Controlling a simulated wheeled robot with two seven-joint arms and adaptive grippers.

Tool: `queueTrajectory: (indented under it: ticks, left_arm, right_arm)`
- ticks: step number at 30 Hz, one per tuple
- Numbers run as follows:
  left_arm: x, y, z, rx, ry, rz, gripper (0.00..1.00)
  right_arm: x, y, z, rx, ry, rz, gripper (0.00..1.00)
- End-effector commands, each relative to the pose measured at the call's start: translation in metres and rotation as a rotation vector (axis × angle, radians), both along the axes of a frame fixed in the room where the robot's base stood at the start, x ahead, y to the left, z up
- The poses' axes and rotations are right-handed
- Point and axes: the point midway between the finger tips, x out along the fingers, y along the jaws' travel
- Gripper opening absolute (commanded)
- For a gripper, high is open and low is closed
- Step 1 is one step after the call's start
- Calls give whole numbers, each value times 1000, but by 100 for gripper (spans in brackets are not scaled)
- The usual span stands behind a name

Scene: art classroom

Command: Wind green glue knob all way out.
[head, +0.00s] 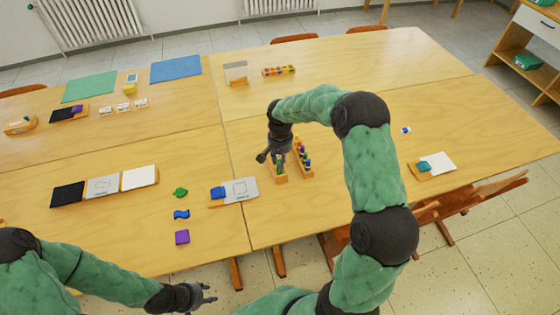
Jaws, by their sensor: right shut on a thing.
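My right gripper (268,157) is over the near-left wooden rack (281,179) on the right-hand table. It is shut on what looks like the green glue (280,168), a small green upright piece at that rack. The glue's knob is too small and too covered by the fingers to make out, so I cannot tell how far it is wound. My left gripper (207,292) is low in front of the table edge, with its fingers apart and empty.
A second wooden rack (304,160) with several coloured pieces stands close on the right. Green, blue and purple (182,237) shapes lie nearer the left gripper. The table right of my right arm is mostly clear.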

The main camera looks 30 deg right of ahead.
Motion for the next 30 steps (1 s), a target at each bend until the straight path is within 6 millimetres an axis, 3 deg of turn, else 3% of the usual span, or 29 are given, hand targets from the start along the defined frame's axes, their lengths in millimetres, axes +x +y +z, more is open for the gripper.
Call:
queueTrajectory:
  ticks: [11,25,27,30]
  left_arm:
    - [0,0,-1,0,0,0,40]
    - [0,0,-13,0,0,0,40]
    - [0,0,-12,0,0,0,40]
    - [0,0,-12,0,0,0,40]
  right_arm:
    - [0,0,0,0,0,-8,12]
    - [0,0,-1,0,0,-274,12]
    - [0,0,0,1,1,-281,39]
    - [0,0,0,1,1,-280,62]
